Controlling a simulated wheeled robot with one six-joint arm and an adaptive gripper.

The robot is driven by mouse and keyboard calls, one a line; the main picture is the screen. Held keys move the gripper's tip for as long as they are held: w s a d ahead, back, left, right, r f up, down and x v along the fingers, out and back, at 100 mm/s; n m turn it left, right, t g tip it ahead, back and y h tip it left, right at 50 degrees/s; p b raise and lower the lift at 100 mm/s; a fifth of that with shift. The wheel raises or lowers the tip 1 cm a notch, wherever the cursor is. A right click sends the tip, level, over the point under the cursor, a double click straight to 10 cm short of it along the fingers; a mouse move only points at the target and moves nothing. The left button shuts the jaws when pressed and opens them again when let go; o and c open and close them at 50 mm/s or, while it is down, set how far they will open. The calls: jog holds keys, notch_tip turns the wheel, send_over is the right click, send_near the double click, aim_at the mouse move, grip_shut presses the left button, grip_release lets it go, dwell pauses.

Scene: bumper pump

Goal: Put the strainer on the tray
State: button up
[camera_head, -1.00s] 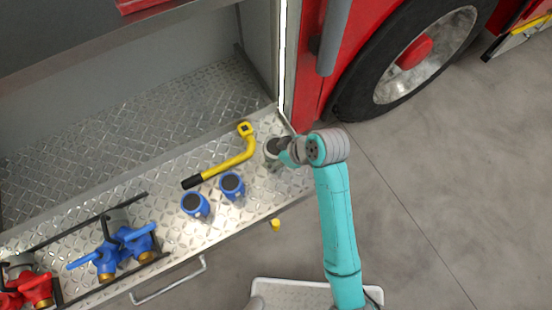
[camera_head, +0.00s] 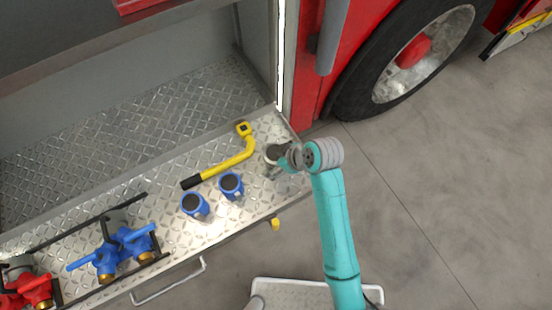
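A short grey-white cylinder with a dark top, which looks like the strainer (camera_head: 271,153), stands at the right end of the diamond-plate shelf. My gripper (camera_head: 281,153) is right at it, reaching in from the right, and covers part of it. The fingers are small and dark here, so I cannot tell whether they are open or closed on it. A tray (camera_head: 300,284) with a pale rim and a diamond-plate floor lies at the bottom, partly hidden by my arm and cut off by the picture's edge.
A yellow wrench (camera_head: 228,163) and two blue caps, one left (camera_head: 194,205) and one right (camera_head: 231,186), lie left of my gripper. Blue valves (camera_head: 113,249) and red valves (camera_head: 30,287) sit farther left. A truck wheel (camera_head: 410,65) stands behind; grey floor is free at right.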

jog(key=shift+r, duration=0.1)
jog(key=v, duration=1.2)
jog(key=s+d+f+m+t+h, duration=0.2)
jog(key=s+d+f+m+t, duration=0.15)
jog(key=s+d, duration=0.2)
jog(key=s+d+f+m+t+h, duration=0.1)
jog(key=s+d+f+m+t, duration=0.3)
jog(key=s, duration=0.3)
jog(key=s+d+r+m+t+h, duration=0.1)
jog(key=s+d+r+m+t, duration=0.1)
jog(key=s+r, duration=0.3)
jog(key=s+d+r+m+t+h, duration=0.2)
jog(key=s+r, duration=0.4)
jog(key=s, duration=0.5)
jog(key=shift+s+d+r+m, duration=0.35)
jog(key=shift+d+m, duration=0.2)
jog(key=shift+d, duration=0.5)
